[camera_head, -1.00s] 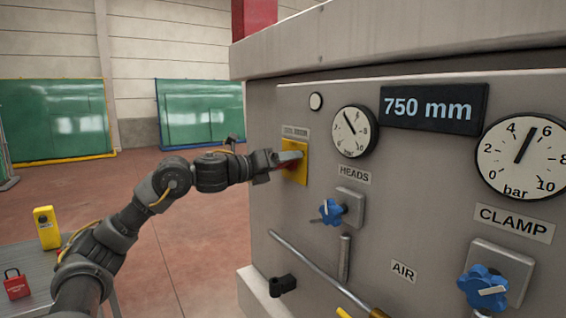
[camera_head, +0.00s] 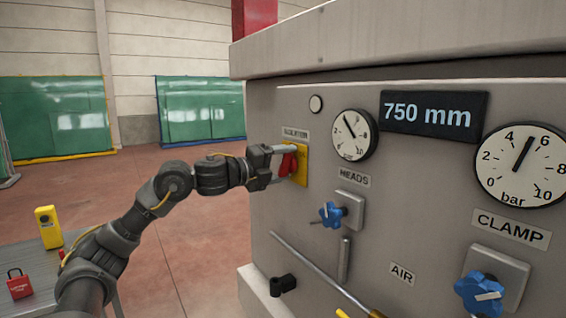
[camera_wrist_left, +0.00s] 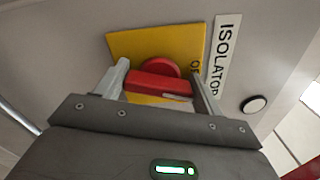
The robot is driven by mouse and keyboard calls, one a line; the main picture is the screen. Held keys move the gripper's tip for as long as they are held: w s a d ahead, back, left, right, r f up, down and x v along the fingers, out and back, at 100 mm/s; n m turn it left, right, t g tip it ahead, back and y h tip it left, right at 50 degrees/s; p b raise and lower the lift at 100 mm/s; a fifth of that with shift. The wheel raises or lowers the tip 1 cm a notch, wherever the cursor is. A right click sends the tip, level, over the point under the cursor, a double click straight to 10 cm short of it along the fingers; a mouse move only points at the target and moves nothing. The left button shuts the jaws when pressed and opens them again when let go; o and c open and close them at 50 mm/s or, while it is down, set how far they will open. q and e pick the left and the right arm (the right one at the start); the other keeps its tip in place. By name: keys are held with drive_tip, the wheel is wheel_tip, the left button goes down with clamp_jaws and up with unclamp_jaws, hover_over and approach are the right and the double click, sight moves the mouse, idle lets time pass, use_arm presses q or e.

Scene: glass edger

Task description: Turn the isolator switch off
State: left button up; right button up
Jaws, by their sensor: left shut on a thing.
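The isolator switch has a red handle (camera_head: 287,163) on a yellow plate (camera_head: 301,165), under an ISOLATOR label (camera_head: 296,133) on the machine front. My left gripper (camera_head: 284,164) is at the switch, one finger above and one below the red handle. The handle looks about upright. In the left wrist view the red handle (camera_wrist_left: 158,84) lies between the two fingers of my left gripper (camera_wrist_left: 160,86), which is shut on it. Part of the plate lettering is hidden behind a finger. My right gripper is not in view.
Right of the switch are a small gauge (camera_head: 354,135) and a blue HEADS knob (camera_head: 332,214). A blue CLAMP knob (camera_head: 480,294) is lower right. A red padlock (camera_head: 19,284) and a yellow device (camera_head: 48,227) are on a grey table at left.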

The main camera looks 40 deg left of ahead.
use_arm(q)
drive_tip(key=n, duration=0.2)
drive_tip(key=shift+n, duration=0.4)
drive_tip(key=shift+n+p, duration=0.35)
drive_tip(key=shift+n, duration=0.05)
drive_tip(key=o, duration=1)
drive_tip(key=shift+c, duration=0.2)
drive_tip(key=shift+f, duration=0.1)
